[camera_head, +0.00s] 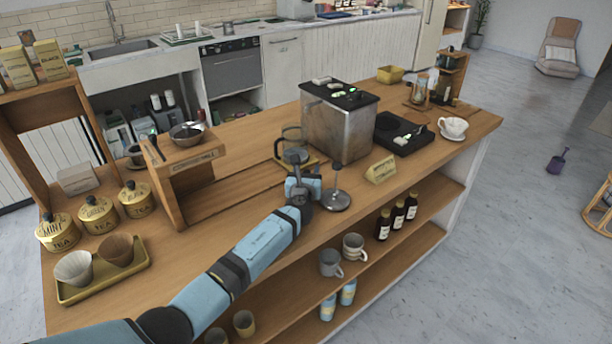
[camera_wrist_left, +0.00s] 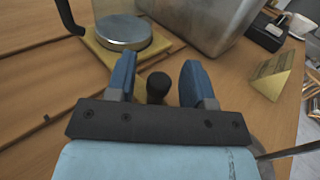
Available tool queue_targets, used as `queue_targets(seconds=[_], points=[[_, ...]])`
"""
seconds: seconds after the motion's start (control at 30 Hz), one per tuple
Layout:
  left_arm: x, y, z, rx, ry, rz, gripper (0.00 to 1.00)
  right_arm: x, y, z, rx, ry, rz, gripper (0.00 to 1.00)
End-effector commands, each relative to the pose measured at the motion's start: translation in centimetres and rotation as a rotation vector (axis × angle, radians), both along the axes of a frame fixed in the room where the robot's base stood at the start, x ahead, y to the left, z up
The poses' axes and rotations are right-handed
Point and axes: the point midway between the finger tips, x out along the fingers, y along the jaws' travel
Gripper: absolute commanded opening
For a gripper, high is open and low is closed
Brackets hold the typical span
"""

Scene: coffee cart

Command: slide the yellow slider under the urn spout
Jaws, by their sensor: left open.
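The yellow slider (camera_head: 311,161) is a flat board on the counter beside the front left of the metal urn (camera_head: 338,128). A glass jug (camera_head: 291,139) with a dark handle stands on it. In the left wrist view the slider (camera_wrist_left: 168,46) lies beyond my fingers, with the jug's silver round part (camera_wrist_left: 123,33) over it. My left gripper (camera_head: 303,181) is open at the slider's near side. In the left wrist view a dark knob (camera_wrist_left: 157,84) stands between the fingers (camera_wrist_left: 158,78), with gaps on both sides. The urn spout cannot be made out. My right gripper is out of view.
A round-based metal stand (camera_head: 336,200) is just right of my left gripper. A yellow sign (camera_head: 381,170) and a black tray (camera_head: 404,133) are farther right. A wooden stand with a bowl (camera_head: 187,134) is at left. The counter between that stand and the jug is mostly clear.

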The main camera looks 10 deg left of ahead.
Motion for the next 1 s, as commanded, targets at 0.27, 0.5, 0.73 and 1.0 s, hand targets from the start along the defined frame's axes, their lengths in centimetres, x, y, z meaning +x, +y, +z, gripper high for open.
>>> queue_targets(seconds=[0.27,0.5,0.73,1.0], points=[[-3.7,-0.2,0.1,0.0,0.001,-0.001,0.48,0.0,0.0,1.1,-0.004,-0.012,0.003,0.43],[-9.3,-0.7,0.0,-0.002,0.002,-0.001,0.48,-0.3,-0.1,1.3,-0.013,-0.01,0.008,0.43],[-12.8,-1.0,0.0,0.0,0.001,0.0,0.48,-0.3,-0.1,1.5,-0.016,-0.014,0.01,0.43],[-13.8,-1.1,0.0,0.001,0.001,0.0,0.48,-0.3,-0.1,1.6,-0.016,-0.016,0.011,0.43]])
